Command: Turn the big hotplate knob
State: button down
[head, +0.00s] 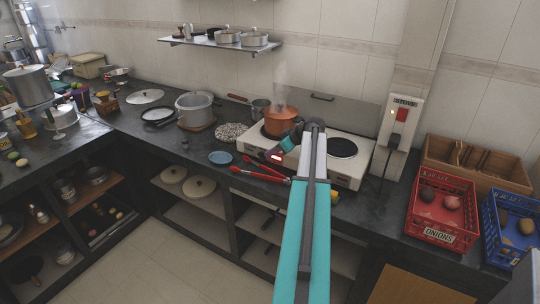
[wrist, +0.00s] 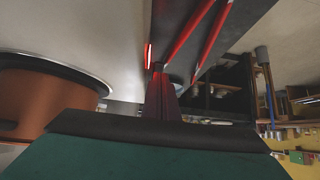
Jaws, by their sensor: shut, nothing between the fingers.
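The white hotplate (head: 322,160) stands on the dark counter, and its pale body also shows in the wrist view (wrist: 110,30). An orange pot (head: 281,120) sits on its left burner and fills the left of the wrist view (wrist: 45,100). The right burner (head: 342,147) is bare. My gripper (head: 268,155) is at the hotplate's front left edge, with its fingers shut and empty. In the wrist view the dark reddish fingers (wrist: 160,88) point at that edge, close to a red lit strip (wrist: 148,54). I cannot make out the big knob; my gripper and arm cover part of the front.
Red tongs (head: 260,174) lie on the counter just below my gripper. A blue bowl (head: 220,157) and a speckled round mat (head: 231,132) are to the left. A red crate (head: 440,208) and a blue crate (head: 510,228) stand at the right.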

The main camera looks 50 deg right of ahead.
jog(key=b+v, duration=0.2)
jog(key=v, duration=0.9)
jog(key=shift+s+r, duration=0.2)
jog(key=shift+r, duration=0.1)
